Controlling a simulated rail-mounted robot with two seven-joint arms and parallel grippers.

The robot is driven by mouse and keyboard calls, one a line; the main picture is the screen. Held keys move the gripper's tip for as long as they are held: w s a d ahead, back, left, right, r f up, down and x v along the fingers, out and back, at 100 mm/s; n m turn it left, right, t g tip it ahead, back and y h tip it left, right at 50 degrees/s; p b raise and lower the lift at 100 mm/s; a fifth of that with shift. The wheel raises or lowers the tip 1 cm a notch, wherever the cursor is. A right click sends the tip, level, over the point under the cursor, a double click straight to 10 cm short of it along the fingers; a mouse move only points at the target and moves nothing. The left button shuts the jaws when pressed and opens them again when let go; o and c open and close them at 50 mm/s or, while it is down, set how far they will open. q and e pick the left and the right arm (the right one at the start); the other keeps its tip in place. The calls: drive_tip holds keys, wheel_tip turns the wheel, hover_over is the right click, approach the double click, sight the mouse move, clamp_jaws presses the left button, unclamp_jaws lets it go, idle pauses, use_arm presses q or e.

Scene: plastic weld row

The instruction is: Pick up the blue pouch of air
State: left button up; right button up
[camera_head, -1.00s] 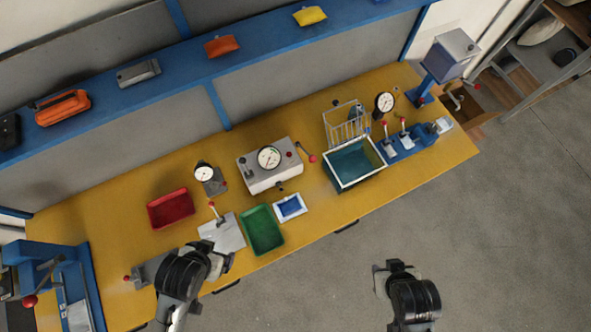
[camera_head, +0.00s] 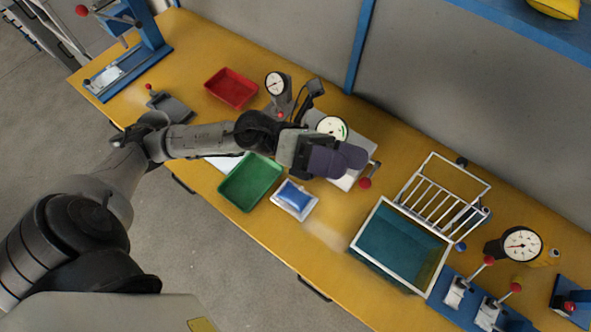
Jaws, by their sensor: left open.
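The blue pouch (camera_head: 295,196) lies on a small white-edged holder on the yellow bench, just right of the green tray. My left arm reaches in from the left across the bench. Its gripper (camera_head: 352,160) is open and empty, up and to the right of the pouch in the picture and apart from it. It hangs in front of the grey gauge box and hides part of it. The pouch is in plain sight. My right gripper is not in view.
The green tray (camera_head: 251,182) and red tray (camera_head: 232,88) stand to the left. A white-rimmed water tank (camera_head: 379,268) with a wire basket (camera_head: 446,192) stands right of the pouch. A grey gauge box (camera_head: 352,137) is behind my gripper. Bench between pouch and tank is clear.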

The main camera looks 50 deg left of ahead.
use_arm(q)
wheel_tip(320, 180, down, 7)
drive_tip(key=s+m+g+y+b, duration=0.1)
drive_tip(key=m+g+y+b, duration=0.15)
drive_tip(key=m+g, duration=0.2)
drive_tip(key=m+y+b, duration=0.7)
drive_tip(key=y+b, duration=0.6)
approach(295, 195)
drive_tip(key=f, duration=0.1)
drive_tip(key=d+f+b, duration=0.1)
drive_tip(key=f+g+b, duration=0.1)
drive_tip(key=shift+w+d+f+n+y, duration=0.2)
drive_tip(key=shift+w+f+n+y, duration=0.05)
drive_tip(key=shift+f, duration=0.1)
drive_tip(key=shift+b+x, duration=0.35)
drive_tip(key=shift+x, duration=0.6)
drive_tip(key=b+x, duration=0.1)
drive_tip(key=x, duration=0.3)
drive_tip(key=shift+w+d, duration=0.2)
drive_tip(key=shift+d, duration=0.05)
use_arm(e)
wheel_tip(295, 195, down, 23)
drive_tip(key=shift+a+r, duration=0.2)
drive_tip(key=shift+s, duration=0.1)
use_arm(q)
drive_tip(key=shift+r, duration=0.1)
drive_tip(key=c, duration=0.8)
